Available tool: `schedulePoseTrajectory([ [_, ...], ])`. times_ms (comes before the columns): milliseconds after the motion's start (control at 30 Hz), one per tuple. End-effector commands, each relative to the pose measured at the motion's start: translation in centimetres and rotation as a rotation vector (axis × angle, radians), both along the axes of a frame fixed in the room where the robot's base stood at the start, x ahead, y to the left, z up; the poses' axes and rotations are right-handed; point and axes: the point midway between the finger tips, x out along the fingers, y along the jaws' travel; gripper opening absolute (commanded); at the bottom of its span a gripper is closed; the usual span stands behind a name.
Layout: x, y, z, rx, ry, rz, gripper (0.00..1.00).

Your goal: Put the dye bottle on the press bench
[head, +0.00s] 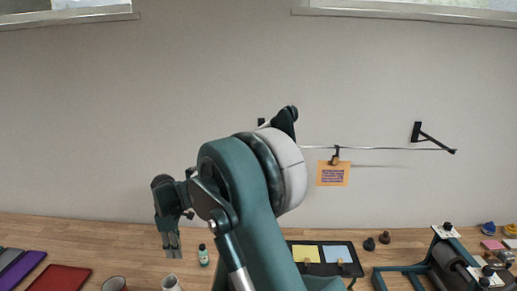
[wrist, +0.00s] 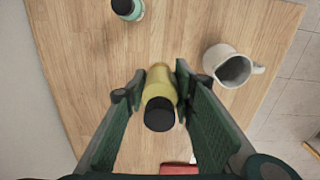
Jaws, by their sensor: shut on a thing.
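A yellow bottle with a black cap (wrist: 160,92) is between the fingers of my gripper (wrist: 158,95) in the wrist view, cap towards the camera. My gripper is shut on it. In the head view my gripper (head: 172,246) points down at the left over the wooden bench; the yellow bottle cannot be made out there. A second bottle, teal and white with a dark cap (head: 203,256), stands on the bench just right of my gripper; it also shows at the top of the wrist view (wrist: 127,9). A roller press (head: 450,262) stands on the wooden bench top (head: 135,250) at the far right.
A white mug (wrist: 232,67) stands right of the held bottle in the wrist view. Purple (head: 22,268) and red (head: 60,279) flat pieces lie at the left. A tray with coloured sheets (head: 323,252) and dark knobs (head: 376,241) lie right of my arm. An orange card (head: 333,174) hangs from a line.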

Motion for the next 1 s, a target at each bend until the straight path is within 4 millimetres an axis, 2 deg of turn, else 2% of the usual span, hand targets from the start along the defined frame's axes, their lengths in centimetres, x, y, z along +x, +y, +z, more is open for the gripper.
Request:
schedulePoseTrajectory([
  [167, 1.7, -2.9, 1.2, 0.0, 0.0, -0.062, 0.11],
  [367, 3.0, -8.0, 1.7, 0.0, 0.0, -0.171, 0.11],
  [767, 3.4, -19.8, 0.7, 0.0, 0.0, -0.43, 0.11],
  [1000, 2.5, -27.9, 0.1, 0.0, 0.0, -0.612, 0.11],
])
